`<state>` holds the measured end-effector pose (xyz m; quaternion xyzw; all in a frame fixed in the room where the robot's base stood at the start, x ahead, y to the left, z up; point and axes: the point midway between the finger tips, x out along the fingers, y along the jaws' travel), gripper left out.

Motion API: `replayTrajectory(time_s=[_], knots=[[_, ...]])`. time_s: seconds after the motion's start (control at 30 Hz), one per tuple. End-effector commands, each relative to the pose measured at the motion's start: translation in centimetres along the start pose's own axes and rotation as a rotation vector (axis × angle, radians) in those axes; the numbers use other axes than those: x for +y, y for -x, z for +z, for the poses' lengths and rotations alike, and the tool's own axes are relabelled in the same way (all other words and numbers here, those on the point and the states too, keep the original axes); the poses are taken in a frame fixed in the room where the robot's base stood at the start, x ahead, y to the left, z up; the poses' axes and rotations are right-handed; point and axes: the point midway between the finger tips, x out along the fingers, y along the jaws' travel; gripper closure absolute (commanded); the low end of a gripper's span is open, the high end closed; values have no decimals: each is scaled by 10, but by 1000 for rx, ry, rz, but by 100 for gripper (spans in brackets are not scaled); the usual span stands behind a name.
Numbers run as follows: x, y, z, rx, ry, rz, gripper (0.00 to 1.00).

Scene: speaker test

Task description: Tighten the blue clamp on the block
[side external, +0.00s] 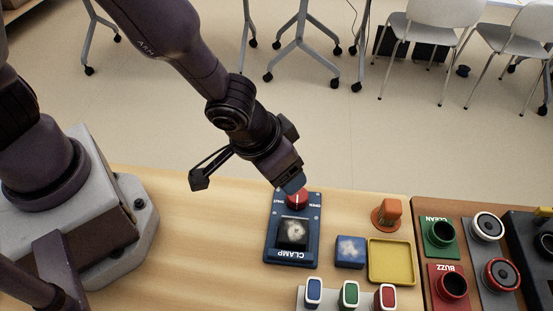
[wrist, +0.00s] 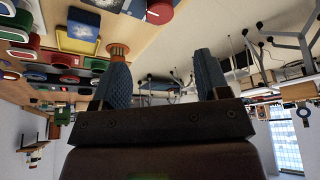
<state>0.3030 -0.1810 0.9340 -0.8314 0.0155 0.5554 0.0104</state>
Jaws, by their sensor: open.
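The blue clamp (side external: 270,245) is a flat plate marked CLAMP on the wooden table in the side view. A dark block (side external: 293,233) with a pale smudge sits on it. A red knob (side external: 297,201) with a white line stands at its far end, between the words SHUT and OPEN. The knob also shows at the top of the wrist view (wrist: 159,11). My gripper (side external: 293,184) is just above the knob, tilted; I cannot tell whether it touches. In the wrist view its two blue fingers (wrist: 161,60) are apart with nothing between them.
Right of the clamp are a smudged blue block (side external: 350,251), a yellow tray (side external: 391,281) and an orange piece (side external: 387,213). Blue, green and red blocks (side external: 350,293) stand in front. The table left of the clamp is clear.

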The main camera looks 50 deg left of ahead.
Motion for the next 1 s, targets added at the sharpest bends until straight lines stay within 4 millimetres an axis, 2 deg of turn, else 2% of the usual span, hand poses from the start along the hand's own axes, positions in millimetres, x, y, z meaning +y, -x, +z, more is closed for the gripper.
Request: replayTrajectory(time_s=[0.1,0.23,0.53,0.6,0.67,0.8,0.87,0.9,1.0], knots=[[0,10,0,1,1,2,31],[0,13,0,-1,1,-1,31],[-4,10,0,-4,6,-13,31],[-13,2,-11,4,55,-44,31],[-23,-5,-24,0,191,-91,31],[-38,-14,-46,-61,706,-202,31],[-36,-16,-52,-102,933,-231,31],[-33,-15,-54,-134,1074,-244,31],[-17,-10,-55,-225,1357,-266,31]])
